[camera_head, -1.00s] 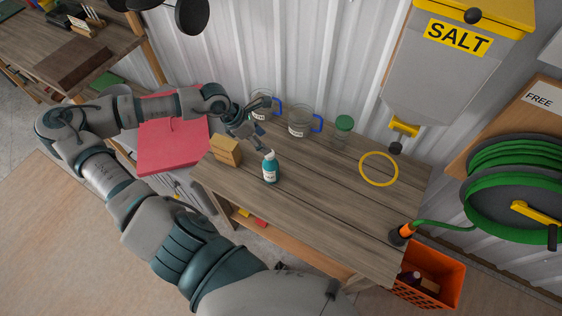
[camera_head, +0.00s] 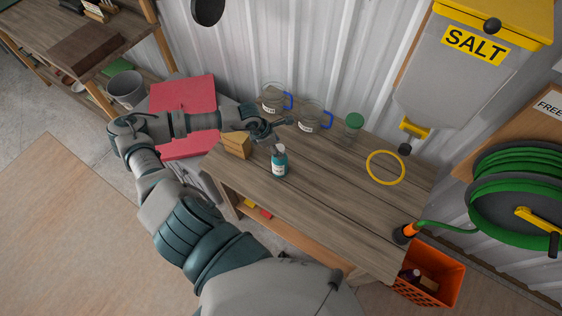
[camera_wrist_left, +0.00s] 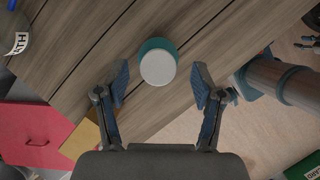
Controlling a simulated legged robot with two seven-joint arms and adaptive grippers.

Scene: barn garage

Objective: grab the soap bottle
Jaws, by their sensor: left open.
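The soap bottle (camera_head: 279,163) is teal with a white label and a white top. It stands upright on the wooden workbench (camera_head: 325,205), near its left end. My left gripper (camera_head: 281,131) is just behind and above the bottle in the head view, its fingers spread. In the left wrist view the bottle (camera_wrist_left: 158,64) shows as a white disc with teal around it, just beyond and between the fingertips of my open, empty left gripper (camera_wrist_left: 160,84). I cannot tell whether a finger touches it. My right gripper is not in view.
A tan wooden block (camera_head: 237,145) stands left of the bottle. Glass jugs with blue handles (camera_head: 309,117) and a green-lidded jar (camera_head: 353,127) line the back. A yellow ring (camera_head: 385,168) is at right. The bench's front middle is clear.

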